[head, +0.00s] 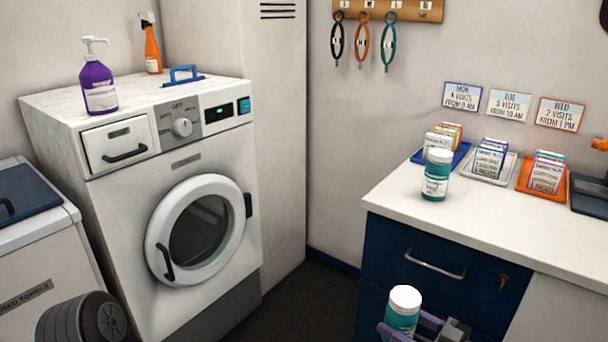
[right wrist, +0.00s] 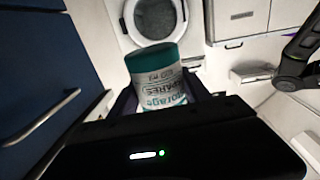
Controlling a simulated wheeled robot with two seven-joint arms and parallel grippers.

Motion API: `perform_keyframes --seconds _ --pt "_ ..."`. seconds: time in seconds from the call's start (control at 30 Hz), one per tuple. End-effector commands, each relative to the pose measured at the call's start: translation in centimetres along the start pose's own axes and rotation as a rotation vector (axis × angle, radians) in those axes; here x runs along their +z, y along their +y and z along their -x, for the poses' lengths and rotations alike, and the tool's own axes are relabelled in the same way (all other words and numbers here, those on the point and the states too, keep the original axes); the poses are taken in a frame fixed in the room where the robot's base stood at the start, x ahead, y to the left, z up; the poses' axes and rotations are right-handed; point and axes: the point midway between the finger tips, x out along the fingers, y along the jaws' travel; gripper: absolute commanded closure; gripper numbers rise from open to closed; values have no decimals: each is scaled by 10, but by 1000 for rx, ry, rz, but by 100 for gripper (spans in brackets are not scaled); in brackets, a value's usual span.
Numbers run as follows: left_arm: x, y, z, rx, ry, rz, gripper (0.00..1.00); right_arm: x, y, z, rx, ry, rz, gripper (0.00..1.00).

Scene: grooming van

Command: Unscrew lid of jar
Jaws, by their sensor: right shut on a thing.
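A teal jar (head: 402,318) with a white lid (head: 405,297) and a pale label is held in front of the dark blue drawers, below counter height. My right gripper (head: 418,331) is shut on its body, and the lid stands clear above the fingers. In the right wrist view the jar (right wrist: 160,80) shows its label and a teal end; the lid is hidden there. A second teal jar (head: 436,178) with a white lid stands upright on the counter. My left gripper is not in view.
The white counter (head: 400,199) carries card trays, a blue one (head: 420,158) nearest the second jar; its front left is clear. A washing machine (head: 110,215) with a purple pump bottle (head: 98,82) and orange spray bottle (head: 152,48) stands left. A drawer handle (head: 434,264) juts out.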

Motion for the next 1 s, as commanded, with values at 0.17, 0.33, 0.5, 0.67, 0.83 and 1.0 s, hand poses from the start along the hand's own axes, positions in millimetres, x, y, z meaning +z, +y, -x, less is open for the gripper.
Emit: perform_keyframes --seconds 0.17,0.33,0.5,0.67,0.83,1.0 --pt "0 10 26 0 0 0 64 -44 15 -20 105 1 1 100" --pt "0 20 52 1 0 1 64 -82 35 -39 254 0 -1 100" --pt "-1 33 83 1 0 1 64 -114 56 -55 449 -1 -6 100" --pt "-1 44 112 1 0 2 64 -126 72 -63 634 -3 -9 100" --pt "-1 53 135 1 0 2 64 -123 77 -64 791 -5 -7 100" --pt "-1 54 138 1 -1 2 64 -117 78 -60 847 -2 -2 100"
